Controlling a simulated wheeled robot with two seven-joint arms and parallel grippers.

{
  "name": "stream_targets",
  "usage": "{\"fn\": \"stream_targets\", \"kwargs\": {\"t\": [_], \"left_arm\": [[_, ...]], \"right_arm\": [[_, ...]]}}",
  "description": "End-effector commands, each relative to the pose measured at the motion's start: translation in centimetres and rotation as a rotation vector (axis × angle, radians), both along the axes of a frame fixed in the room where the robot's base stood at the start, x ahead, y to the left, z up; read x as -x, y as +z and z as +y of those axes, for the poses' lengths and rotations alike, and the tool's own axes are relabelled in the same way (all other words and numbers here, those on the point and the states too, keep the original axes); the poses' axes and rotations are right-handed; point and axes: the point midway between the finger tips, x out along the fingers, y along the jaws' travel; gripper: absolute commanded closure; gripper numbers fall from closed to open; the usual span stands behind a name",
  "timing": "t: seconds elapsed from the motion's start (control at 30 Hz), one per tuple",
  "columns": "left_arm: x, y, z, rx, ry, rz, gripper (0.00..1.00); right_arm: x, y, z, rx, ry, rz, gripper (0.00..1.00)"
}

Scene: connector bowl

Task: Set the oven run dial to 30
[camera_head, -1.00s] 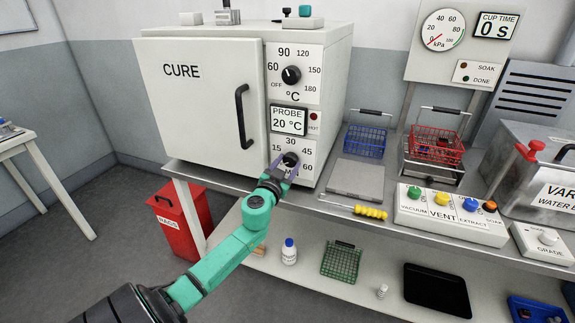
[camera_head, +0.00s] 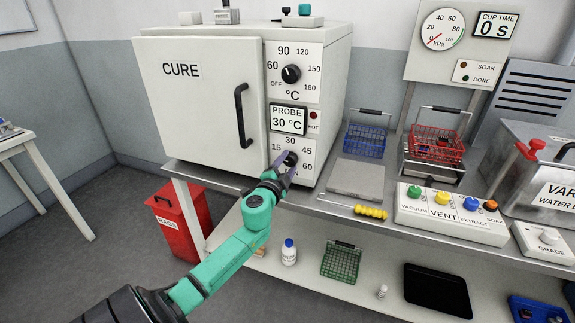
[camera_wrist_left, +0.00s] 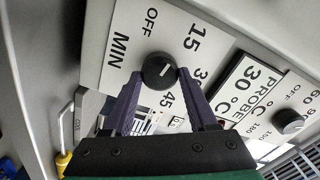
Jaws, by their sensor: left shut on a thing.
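The run dial (camera_head: 291,158) is a small black knob on the lower white panel of the CURE oven (camera_head: 190,110), marked 15, 30, 45 and 60. In the left wrist view the same knob (camera_wrist_left: 158,69) shows a short white mark. The mark seems to point between the 15 and the 30, but its exact reading is hard to tell. My left gripper (camera_wrist_left: 157,76) has its purple fingers closed on either side of the knob. In the head view my left gripper (camera_head: 283,163) partly covers the dial and its lower scale. My right gripper is not in view.
The temperature dial (camera_head: 291,74) sits above, with the PROBE display (camera_head: 289,121) reading 30 °C between. The oven door handle (camera_head: 242,115) stands out on the left. A metal plate (camera_head: 357,179) and yellow-handled tool (camera_head: 369,211) lie right of the oven.

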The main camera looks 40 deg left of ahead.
Motion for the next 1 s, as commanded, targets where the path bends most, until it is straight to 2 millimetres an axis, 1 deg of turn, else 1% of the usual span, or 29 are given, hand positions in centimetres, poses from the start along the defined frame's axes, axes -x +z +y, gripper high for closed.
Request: {"fn": "stream_targets", "kwargs": {"t": [1.0], "left_arm": [[0.02,-0.24,0.06,-0.91,0.002,0.319,0.97]], "right_arm": [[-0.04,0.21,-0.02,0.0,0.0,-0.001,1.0]]}}
